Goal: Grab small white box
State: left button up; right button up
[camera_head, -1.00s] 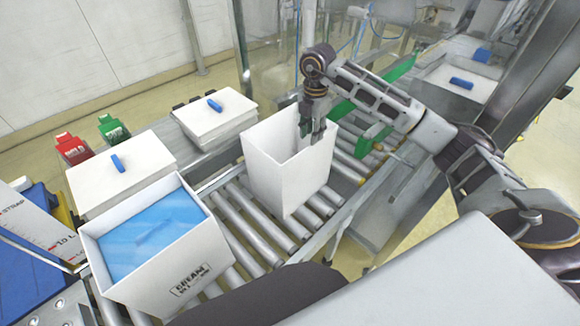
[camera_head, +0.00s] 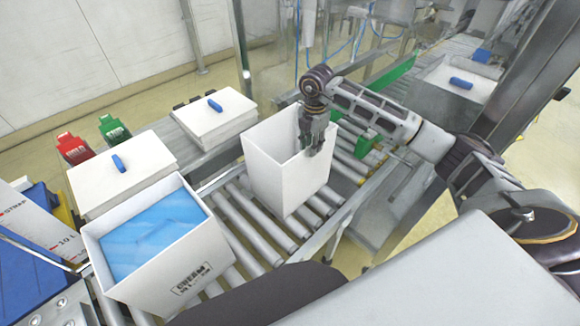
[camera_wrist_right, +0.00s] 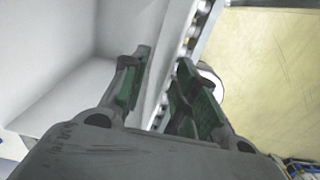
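The small white box (camera_head: 277,178) stands upright and open-topped on the roller conveyor in the middle of the head view. My right gripper (camera_head: 314,150) points down at its right rim. In the right wrist view, the right gripper (camera_wrist_right: 165,85) has its two green-padded fingers apart, with the box wall (camera_wrist_right: 172,45) running between them. One finger is on the box's inner side and the other on the outer side. I cannot tell whether either finger touches the wall. My left gripper is not in view.
A larger white box (camera_head: 168,270) with a blue liner (camera_head: 150,232) stands at front left. Two white lidded stacks with blue handles (camera_head: 118,163) are behind it. Red (camera_head: 73,149) and green (camera_head: 113,129) bins sit at far left. Bare rollers (camera_head: 250,228) lie between the boxes.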

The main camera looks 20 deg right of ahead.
jog(key=f+p, duration=0.1)
jog(key=f, duration=0.3)
jog(key=shift+s+f, duration=0.1)
jog(key=shift+s, duration=0.1)
dwell(0.3)
grip_shut()
dwell(0.4)
